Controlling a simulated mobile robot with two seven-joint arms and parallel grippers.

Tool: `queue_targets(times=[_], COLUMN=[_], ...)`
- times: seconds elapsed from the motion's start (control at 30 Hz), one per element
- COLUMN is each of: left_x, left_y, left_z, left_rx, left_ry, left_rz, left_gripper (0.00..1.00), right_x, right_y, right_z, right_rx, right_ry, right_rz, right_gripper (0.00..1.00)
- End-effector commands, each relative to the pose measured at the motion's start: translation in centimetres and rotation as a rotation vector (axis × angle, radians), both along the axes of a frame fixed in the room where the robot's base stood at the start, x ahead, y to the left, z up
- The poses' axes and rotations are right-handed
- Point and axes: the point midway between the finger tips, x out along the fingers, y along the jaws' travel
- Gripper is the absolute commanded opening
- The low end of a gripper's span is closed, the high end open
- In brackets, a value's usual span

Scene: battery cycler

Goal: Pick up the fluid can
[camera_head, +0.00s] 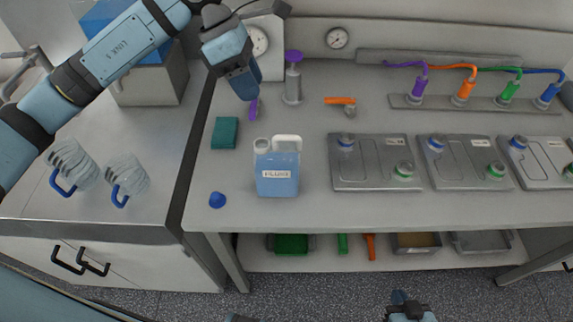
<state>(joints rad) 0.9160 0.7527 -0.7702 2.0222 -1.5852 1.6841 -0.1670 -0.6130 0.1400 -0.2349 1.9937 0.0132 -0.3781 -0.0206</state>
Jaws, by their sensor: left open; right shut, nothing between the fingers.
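The fluid can (277,180) stands upright on the table, blue with a white handle on top and a "FLUID" label on its front. Its spout at the top left looks uncapped, and a small blue cap (217,200) lies on the table to its left. My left gripper (245,92) comes in from the upper left and points down, beyond the can and apart from it; it is open, with nothing visible in it. My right gripper (408,308) is at the bottom edge, in front of the table and far from the can; it is shut and empty, and partly cut off.
Three grey batteries (377,176) with blue and green caps stand right of the can. A teal block (225,132), a purple-topped bottle (293,80), a purple-handled item (253,108) and an orange-handled tool (341,101) lie or stand behind. Two clear jugs (128,175) stand on the left counter.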

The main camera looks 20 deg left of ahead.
Motion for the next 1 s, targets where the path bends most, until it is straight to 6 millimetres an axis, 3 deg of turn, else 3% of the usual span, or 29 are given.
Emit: queue_targets(times=[0.4,0.67,1.0], left_x=[-0.4,-0.5,-0.4], left_y=[-2.6,-3.5,-5.4], left_z=[-6.1,-7.9,-12.0], left_rx=[0.016,0.014,0.013], left_ry=[-0.004,-0.005,-0.005], left_rz=[-0.001,0.001,0.001], left_gripper=[0.43,0.43,0.43], right_x=[-0.2,-0.2,-0.1], right_y=[0.1,0.1,0.0], right_z=[0.8,1.2,2.6], right_rx=[0.001,0.001,0.001], right_ry=[0.003,0.003,-0.001], right_rz=[0.001,0.000,-0.001], right_gripper=[0.00,0.00,0.00])
